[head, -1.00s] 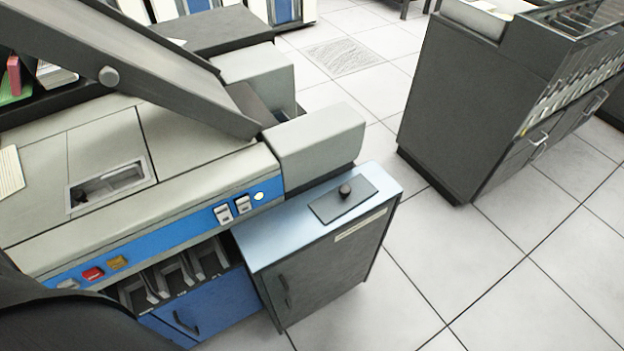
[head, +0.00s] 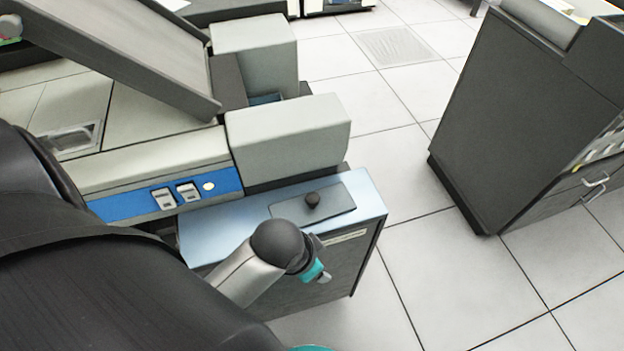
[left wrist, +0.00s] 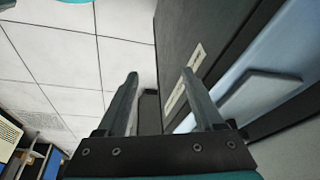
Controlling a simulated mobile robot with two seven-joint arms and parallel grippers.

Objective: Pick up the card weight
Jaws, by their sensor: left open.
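The card weight (head: 330,207) is a flat dark grey plate with a small black knob on top. It lies on the light blue top of a low cabinet (head: 366,190) in the head view. My left arm reaches in from the left, its wrist in front of and below the weight, apart from it. In the left wrist view my left gripper (left wrist: 160,76) is open, with nothing between its fingers. It is beside the cabinet's labelled front. A grey slab on the blue top at the right there looks like the weight; its knob does not show. My right gripper is out of view.
A grey machine with a blue switch panel (head: 225,182) and a raised blocky housing (head: 290,135) stands left of and behind the weight. A dark cabinet (head: 515,120) stands at the right, with open tiled floor (head: 440,270) between.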

